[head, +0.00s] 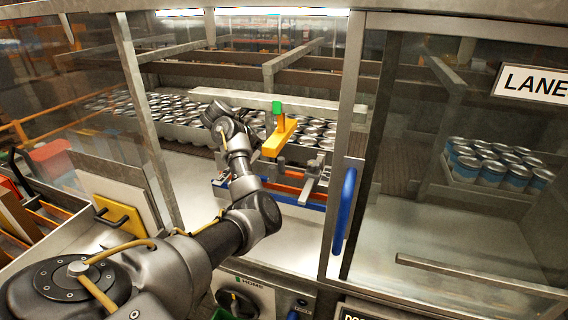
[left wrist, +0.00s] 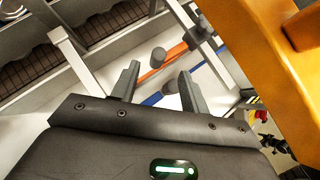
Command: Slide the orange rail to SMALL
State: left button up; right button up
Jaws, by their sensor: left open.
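An orange rail (head: 295,187) lies low in the open bay, beside a blue rail (head: 300,202). In the left wrist view the orange rail (left wrist: 163,64) crosses beyond my fingers, with the blue rail (left wrist: 206,60) close by. A grey round peg (left wrist: 158,55) stands at the orange rail. My left gripper (left wrist: 158,88) is open and empty, its fingers pointing toward the rail and peg. Contact cannot be told. In the head view my left arm reaches into the bay and its fingers cannot be made out. No SMALL mark is readable. My right gripper is not in view.
Many cans (head: 178,108) fill the bay behind. A blue door handle (head: 344,208) and frame post stand right. A HOME panel (head: 245,294) sits below.

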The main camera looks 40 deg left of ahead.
aim_at(279, 158)
pick_arm(q)
jog(key=b+x, duration=0.1)
jog(key=x, duration=0.3)
jog(key=shift+w+r, duration=0.1)
jog(key=shift+r, duration=0.05)
jog(key=p+x, duration=0.1)
jog(key=x, duration=0.4)
jog(key=shift+p+x, duration=0.35)
jog(key=shift+x, duration=0.45)
jog(key=shift+a, duration=0.1)
jog(key=c, duration=0.4)
grip_shut()
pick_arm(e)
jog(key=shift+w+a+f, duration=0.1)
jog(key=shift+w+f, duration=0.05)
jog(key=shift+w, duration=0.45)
